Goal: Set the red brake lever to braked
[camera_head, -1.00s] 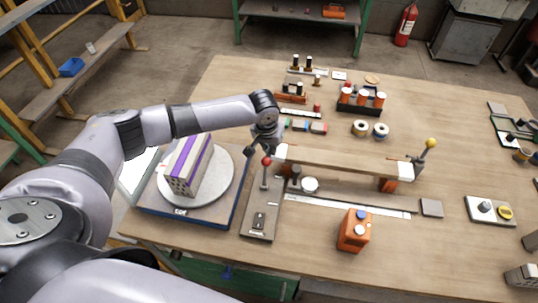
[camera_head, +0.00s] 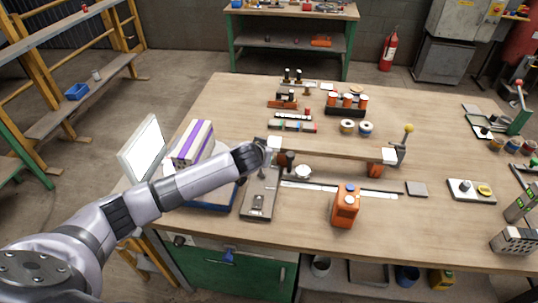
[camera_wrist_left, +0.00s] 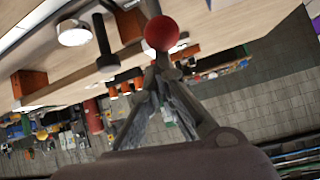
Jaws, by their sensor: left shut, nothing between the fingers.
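The red ball knob (camera_wrist_left: 161,33) of the brake lever shows in the left wrist view, just beyond my left fingertips (camera_wrist_left: 160,72). The fingers are drawn together with nothing between them; I cannot tell whether they touch the knob or stem. In the head view the lever's grey base plate (camera_head: 257,203) lies on the table. The knob and stem are hidden there behind my left wrist, so the lever's tilt cannot be read. My right gripper is not in view.
A wooden beam (camera_head: 330,151) on orange blocks stands right of the plate. A purple-striped brick (camera_head: 192,143) sits on the turntable to the left. An orange box (camera_head: 345,206) stands at the right front.

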